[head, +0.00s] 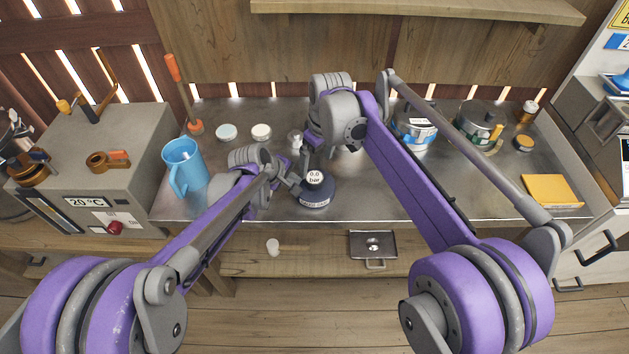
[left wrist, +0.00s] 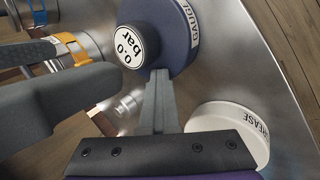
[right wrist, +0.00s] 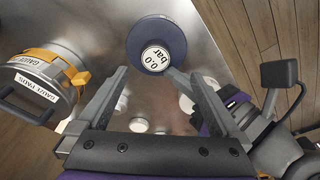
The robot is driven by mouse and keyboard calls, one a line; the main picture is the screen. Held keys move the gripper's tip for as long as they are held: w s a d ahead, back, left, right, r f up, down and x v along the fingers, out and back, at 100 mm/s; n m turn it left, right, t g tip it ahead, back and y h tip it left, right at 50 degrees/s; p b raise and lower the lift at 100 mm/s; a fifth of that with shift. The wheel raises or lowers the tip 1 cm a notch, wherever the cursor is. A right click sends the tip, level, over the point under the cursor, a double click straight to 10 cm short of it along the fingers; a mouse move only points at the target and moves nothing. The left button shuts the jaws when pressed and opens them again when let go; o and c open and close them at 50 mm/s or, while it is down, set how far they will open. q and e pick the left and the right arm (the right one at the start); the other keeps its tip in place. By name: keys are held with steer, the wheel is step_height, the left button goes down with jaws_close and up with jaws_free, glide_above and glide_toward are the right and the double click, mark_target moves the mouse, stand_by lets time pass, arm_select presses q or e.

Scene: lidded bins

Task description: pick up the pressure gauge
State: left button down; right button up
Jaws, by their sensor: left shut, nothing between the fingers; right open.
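The pressure gauge (head: 317,190) is a round blue-grey body with a raised white "0.0 bar" dial. It stands on the metal counter near the front edge. In the left wrist view the gauge (left wrist: 176,30) lies just beyond my left gripper (left wrist: 161,75), whose fingers are shut with nothing between them, their tips close to the dial. In the right wrist view the gauge (right wrist: 157,46) shows ahead of my right gripper (right wrist: 160,72), which is open and empty above it. My left gripper's tip also reaches in beside the dial there. Whether either gripper touches the gauge is unclear.
A blue pitcher (head: 184,167) stands at the left of the counter. White round lids (head: 261,131) lie behind. A gauze pads tin (right wrist: 45,77) and a pot (head: 479,122) stand at the back right. A yellow pad (head: 552,190) lies on the right; the counter before it is clear.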

mark_target(315, 177)
steer(key=f, duration=0.3)
steer(key=shift+w+a+f, duration=0.2)
steer(key=shift+f, duration=0.1)
steer(key=shift+w+a+f, duration=0.1)
steer(key=shift+w+f, duration=0.1)
steer(key=shift+f, duration=0.7)
steer(key=shift+w+d+f, duration=0.1)
steer(key=shift+w+f, duration=0.1)
steer(key=shift+f, duration=0.65)
steer(key=shift+w+a+f, duration=0.1)
steer(key=shift+w+f, duration=0.1)
steer(key=shift+f, duration=0.7)
steer(key=shift+c, duration=0.3)
steer(key=c, duration=1.4)
